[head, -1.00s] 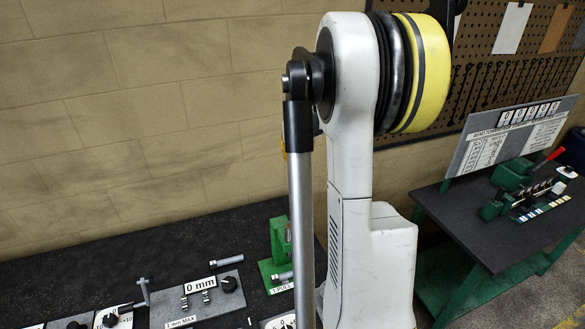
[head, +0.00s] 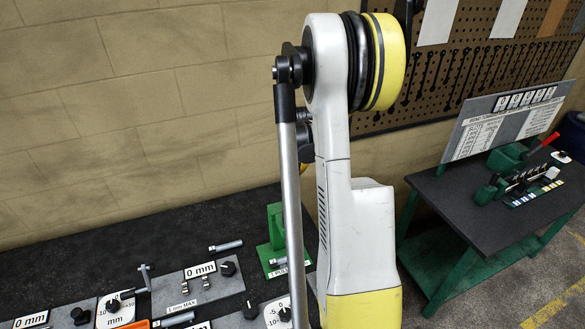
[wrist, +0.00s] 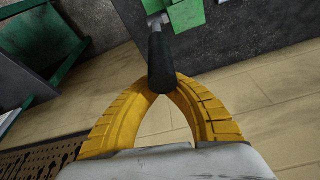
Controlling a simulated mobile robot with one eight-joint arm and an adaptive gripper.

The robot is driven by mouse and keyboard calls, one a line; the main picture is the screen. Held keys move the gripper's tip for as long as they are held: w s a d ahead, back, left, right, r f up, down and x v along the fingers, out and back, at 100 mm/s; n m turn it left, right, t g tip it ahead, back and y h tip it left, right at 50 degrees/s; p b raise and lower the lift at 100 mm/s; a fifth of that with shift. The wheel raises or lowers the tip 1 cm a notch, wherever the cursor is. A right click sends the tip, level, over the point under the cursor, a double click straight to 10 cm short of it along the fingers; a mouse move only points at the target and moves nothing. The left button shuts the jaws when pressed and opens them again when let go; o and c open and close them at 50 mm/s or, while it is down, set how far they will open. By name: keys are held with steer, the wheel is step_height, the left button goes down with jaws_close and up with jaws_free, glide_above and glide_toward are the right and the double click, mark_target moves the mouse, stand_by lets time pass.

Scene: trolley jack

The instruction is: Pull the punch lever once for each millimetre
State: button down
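The wrist view shows a black lever handle (wrist: 160,62) on a metal rod running up to a green part (wrist: 186,14). My gripper's yellow fingers (wrist: 161,90) arch together at the handle's near end, one on each side, and appear closed on it. In the head view, a green upright stand (head: 275,229) with a partly hidden "1 PULL" label stands on the dark bench, right of a grey plate (head: 172,293) marked "1 mm MAX". A sign (head: 200,270) on that plate reads "0 mm". My arm hides the lever and most of my gripper in the head view.
Black knobs, metal pins and another "0 mm" sign (head: 31,320) crowd the bench front. The bench (head: 120,250) is bare towards the wall. At right, a green-legged table (head: 470,215) carries a red-handled green device (head: 512,158) and a printed board (head: 512,117).

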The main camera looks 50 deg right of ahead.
steer(key=shift+s+a+b, duration=0.1)
steer(key=shift+s+b, duration=0.1)
steer(key=shift+b, duration=0.1)
steer(key=s+a+f+t+h+b, duration=0.2)
steer(key=s+a+t+b, duration=0.3)
steer(key=s+b, duration=0.4)
steer(key=shift+s+a+h+b, duration=0.15)
steer(key=shift+s+h+b, duration=0.1)
steer(key=shift+h+b, duration=0.45)
stand_by(0.3)
